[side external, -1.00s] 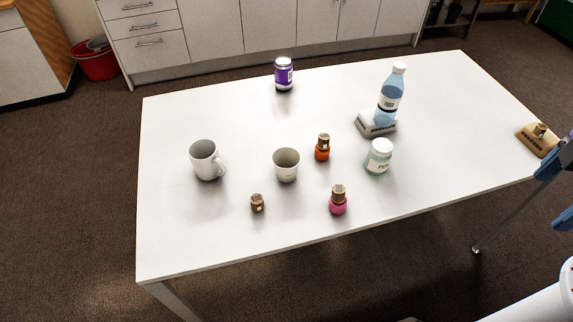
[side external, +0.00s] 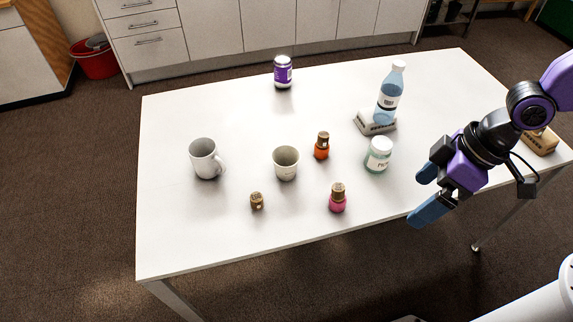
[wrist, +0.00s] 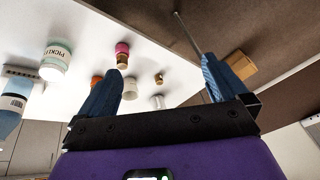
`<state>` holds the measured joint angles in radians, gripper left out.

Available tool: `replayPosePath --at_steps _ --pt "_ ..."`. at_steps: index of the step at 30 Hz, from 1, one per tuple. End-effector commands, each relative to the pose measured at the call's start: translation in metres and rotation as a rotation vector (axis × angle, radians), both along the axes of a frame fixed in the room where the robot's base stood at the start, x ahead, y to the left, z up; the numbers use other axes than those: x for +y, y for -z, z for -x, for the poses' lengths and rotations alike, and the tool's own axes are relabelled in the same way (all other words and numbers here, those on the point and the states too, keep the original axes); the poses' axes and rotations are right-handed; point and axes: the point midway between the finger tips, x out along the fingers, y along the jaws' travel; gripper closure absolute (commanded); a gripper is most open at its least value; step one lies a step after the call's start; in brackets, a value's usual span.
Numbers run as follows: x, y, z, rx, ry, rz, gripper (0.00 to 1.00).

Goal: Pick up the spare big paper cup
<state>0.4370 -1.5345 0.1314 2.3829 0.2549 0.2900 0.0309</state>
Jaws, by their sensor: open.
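A pale paper cup (side external: 286,164) stands upright near the middle of the white table; a pale cup shape also shows small between my fingers in the wrist view (wrist: 158,101). My gripper (side external: 422,196) is open and empty at the right front edge of the table. It is to the right of the cup and well apart from it. In the wrist view its two blue fingers (wrist: 158,84) are spread wide with nothing between them.
Around the cup stand a white mug (side external: 204,160), an orange bottle (side external: 322,149), a pink bottle (side external: 338,202) and a small brown cork-like piece (side external: 257,201). A jar (side external: 378,156) and a blue bottle on a block (side external: 389,95) are right. A purple can (side external: 283,74) is behind.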

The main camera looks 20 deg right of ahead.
Motion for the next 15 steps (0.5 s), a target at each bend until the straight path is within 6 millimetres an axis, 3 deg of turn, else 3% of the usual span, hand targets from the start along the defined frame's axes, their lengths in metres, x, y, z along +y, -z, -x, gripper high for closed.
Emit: replayPosePath --at_steps 1,6,9,15 --pt "0.021 0.012 -0.012 -0.010 0.041 -0.025 0.00" --pt "0.078 0.045 -0.055 -0.086 0.200 -0.124 0.00" --pt "0.104 0.066 -0.079 -0.150 0.293 -0.170 0.00" --pt "0.137 0.108 -0.120 -0.318 0.468 -0.236 0.00"
